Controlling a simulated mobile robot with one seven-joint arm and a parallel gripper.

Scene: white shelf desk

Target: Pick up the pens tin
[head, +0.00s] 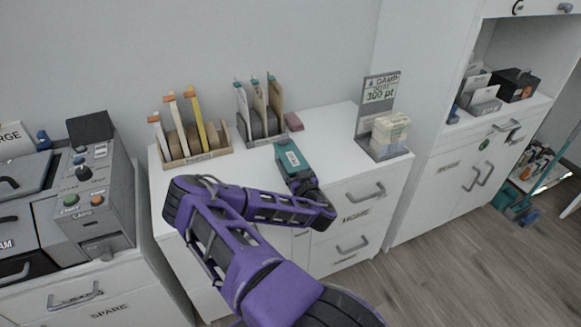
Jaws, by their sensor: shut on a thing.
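A teal box-shaped tin (282,155) with a small white label is at the end of my purple arm, over the right part of the white cabinet top. The label is too small to read, but this looks like the pens tin. My dark gripper (297,175) is shut on its near end. The fingertips are mostly hidden by the wrist and the tin. I cannot tell whether the tin touches the cabinet top or is slightly above it.
Two sorter racks (206,155) (262,139) with upright cards stand behind, and a dark red block (293,121) lies beside them. A sign stand (377,114) with a pale stack (390,130) is at the right. The white top (332,125) between is clear.

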